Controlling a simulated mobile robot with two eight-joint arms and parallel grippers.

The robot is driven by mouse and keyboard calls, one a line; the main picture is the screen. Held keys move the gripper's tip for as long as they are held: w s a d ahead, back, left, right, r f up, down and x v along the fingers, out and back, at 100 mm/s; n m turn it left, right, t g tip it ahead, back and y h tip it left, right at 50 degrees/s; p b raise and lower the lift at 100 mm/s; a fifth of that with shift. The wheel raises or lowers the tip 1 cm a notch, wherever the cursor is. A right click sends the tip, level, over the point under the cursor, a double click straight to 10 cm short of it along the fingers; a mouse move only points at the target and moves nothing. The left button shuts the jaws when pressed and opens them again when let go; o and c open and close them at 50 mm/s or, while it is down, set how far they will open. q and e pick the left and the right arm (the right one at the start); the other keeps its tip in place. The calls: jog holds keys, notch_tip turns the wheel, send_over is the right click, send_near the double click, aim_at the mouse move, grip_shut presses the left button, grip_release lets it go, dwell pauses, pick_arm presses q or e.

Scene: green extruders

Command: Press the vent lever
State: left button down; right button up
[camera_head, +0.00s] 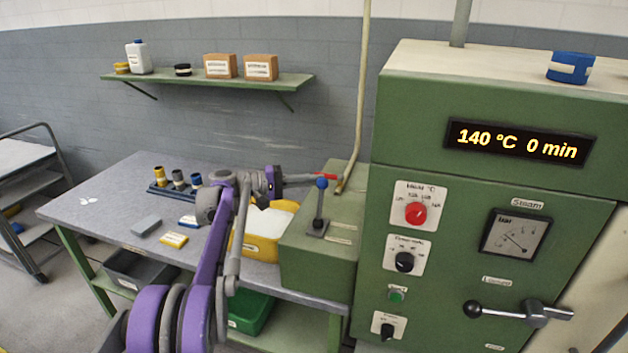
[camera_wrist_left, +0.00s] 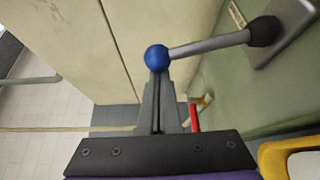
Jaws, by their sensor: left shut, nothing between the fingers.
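A lever with a blue ball knob (camera_head: 321,183) stands nearly upright on top of the green box (camera_head: 318,262) beside the machine. In the left wrist view its blue ball (camera_wrist_left: 157,58) is just beyond my fingertips, and its grey rod runs to a dark base at the upper right. My left gripper (camera_head: 312,179) is shut and empty, level with the knob. In the wrist view the shut fingers (camera_wrist_left: 160,82) point at the ball; whether they touch it I cannot tell. My right gripper is not in view.
A red handle (camera_head: 326,175) sits by the pale pipe (camera_head: 354,130) behind the knob. The green machine (camera_head: 475,80) with dials and a black-knobbed handle (camera_head: 520,311) stands right. A yellow bin (camera_head: 248,246) is under my arm.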

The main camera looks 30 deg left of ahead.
pick_arm(q)
jog(key=s+d+m+t+h, duration=0.1)
jog(key=s+d+m+h, duration=0.1)
jog(key=s+m, duration=0.3)
jog(key=shift+s+r+m+h, duration=0.2)
jog(key=shift+s+m+h, duration=0.1)
jog(key=shift+s, duration=1.35)
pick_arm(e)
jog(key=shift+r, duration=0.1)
